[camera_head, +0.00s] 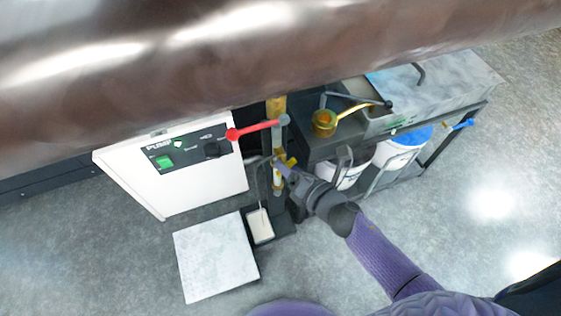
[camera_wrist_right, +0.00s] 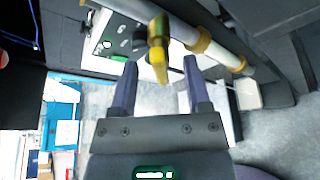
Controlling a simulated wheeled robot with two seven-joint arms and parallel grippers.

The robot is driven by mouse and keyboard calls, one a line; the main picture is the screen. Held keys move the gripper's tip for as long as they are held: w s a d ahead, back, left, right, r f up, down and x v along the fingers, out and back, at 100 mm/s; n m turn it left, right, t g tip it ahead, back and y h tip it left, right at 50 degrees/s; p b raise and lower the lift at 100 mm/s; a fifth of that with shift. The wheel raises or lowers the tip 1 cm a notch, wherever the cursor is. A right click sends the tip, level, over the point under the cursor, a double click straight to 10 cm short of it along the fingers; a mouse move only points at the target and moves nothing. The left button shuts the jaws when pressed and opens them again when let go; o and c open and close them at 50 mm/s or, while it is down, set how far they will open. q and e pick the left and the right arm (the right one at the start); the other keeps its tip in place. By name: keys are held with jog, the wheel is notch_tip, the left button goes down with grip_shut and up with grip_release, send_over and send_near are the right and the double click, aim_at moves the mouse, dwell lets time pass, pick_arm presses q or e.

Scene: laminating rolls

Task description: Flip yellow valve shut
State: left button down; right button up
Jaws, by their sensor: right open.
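The yellow valve handle (camera_wrist_right: 160,66) shows in the right wrist view just beyond and between my right gripper's fingertips. It sits on a pipe (camera_wrist_right: 215,48) with brass-coloured fittings. In the head view the small yellow handle (camera_head: 291,162) is on the upright pipe (camera_head: 277,182), right of the white pump box. My right gripper (camera_wrist_right: 158,72) is open, with its two fingers on either side of the handle's end; I cannot tell if either touches it. In the head view my right gripper (camera_head: 281,168) reaches to the pipe, partly hiding it. My left gripper is not in view.
A red lever (camera_head: 258,130) is above the yellow handle. The white pump box (camera_head: 180,165) stands left. A dark bench (camera_head: 320,143) with a brass pot (camera_head: 324,122) and white buckets (camera_head: 405,145) is right. A large roller (camera_head: 200,55) spans the top.

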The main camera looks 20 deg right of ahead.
jog(key=shift+b+x, duration=0.4)
jog(key=shift+x, duration=1.15)
grip_shut()
